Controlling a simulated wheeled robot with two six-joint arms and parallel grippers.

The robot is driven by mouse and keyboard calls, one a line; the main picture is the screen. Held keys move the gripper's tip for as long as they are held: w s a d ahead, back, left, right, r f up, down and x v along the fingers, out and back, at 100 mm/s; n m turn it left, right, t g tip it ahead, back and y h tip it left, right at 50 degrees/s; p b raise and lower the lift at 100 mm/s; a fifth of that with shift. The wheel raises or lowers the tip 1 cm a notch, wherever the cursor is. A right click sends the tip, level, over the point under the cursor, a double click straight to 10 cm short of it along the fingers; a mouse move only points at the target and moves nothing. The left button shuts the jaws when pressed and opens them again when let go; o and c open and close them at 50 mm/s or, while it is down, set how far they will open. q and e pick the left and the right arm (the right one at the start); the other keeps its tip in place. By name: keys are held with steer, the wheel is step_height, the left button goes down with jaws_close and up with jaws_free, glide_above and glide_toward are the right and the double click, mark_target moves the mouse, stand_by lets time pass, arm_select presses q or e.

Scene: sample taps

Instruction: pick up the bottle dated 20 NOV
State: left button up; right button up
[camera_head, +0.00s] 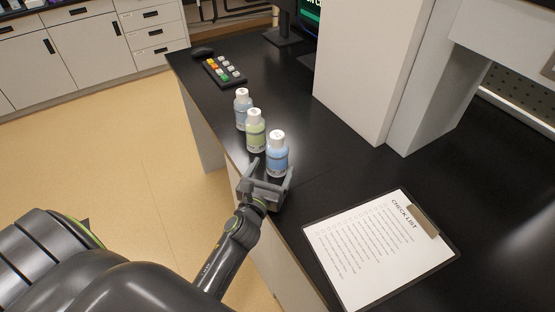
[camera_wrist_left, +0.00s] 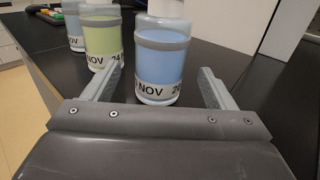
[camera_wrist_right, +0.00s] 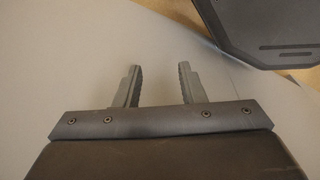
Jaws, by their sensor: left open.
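Three white-capped bottles stand upright in a row along the black counter's left edge: a near blue one (camera_head: 277,156), a green one (camera_head: 256,133) and a far blue one (camera_head: 243,112). My left gripper (camera_head: 273,170) is open at the near blue bottle. In the left wrist view this bottle (camera_wrist_left: 160,65) stands between the finger lines, with no grip on it. Its label shows "NOV", but the day is not clearly readable. My right gripper (camera_wrist_right: 158,85) is open and empty.
A clipboard with a checklist (camera_head: 375,245) lies on the counter at the right. A button panel (camera_head: 224,71) and a mouse (camera_head: 202,51) lie behind the bottles. A tall white block (camera_head: 365,70) stands right of them. Bare counter separates bottles and clipboard.

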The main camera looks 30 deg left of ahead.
arm_select(q)
steer(key=shift+w+a+b, duration=0.15)
steer(key=shift+w+a, duration=0.05)
steer(key=shift+w, duration=0.9)
steer(key=shift+w+a+b, duration=0.15)
steer(key=shift+w, duration=0.9)
steer(key=shift+w+a+b, duration=0.15)
steer(key=shift+w+a, duration=0.05)
steer(key=shift+w, duration=0.9)
steer(key=shift+r, duration=0.1)
steer(key=c, duration=1.2)
